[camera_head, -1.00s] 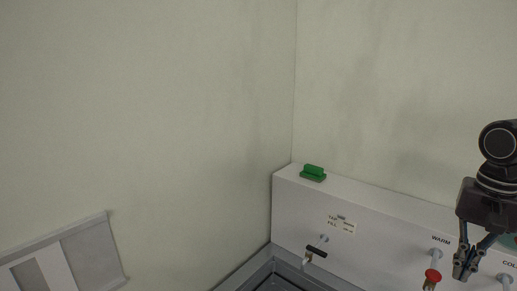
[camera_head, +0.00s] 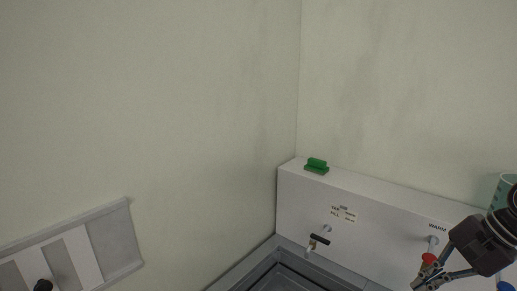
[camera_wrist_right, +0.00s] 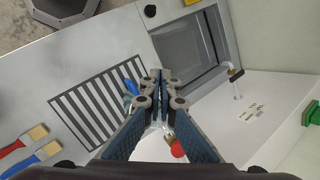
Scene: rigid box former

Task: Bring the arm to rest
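My right gripper (camera_head: 432,282) is at the lower right of the head view, in front of the white panel by the red-topped tap (camera_head: 428,259). In the right wrist view its fingers (camera_wrist_right: 160,78) slope inward and meet at the tips, with nothing seen between them. A red round part (camera_wrist_right: 177,149) shows just beyond the fingers in that view. My left gripper is not seen.
A white panel (camera_head: 378,222) carries a black-handled tap (camera_head: 319,240) and a green block (camera_head: 316,166). A teal-tinted container (camera_head: 506,184) stands at the far right. Below the wrist lie a slotted grate (camera_wrist_right: 90,108), a basin (camera_wrist_right: 188,50) and red and blue brushes (camera_wrist_right: 25,140).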

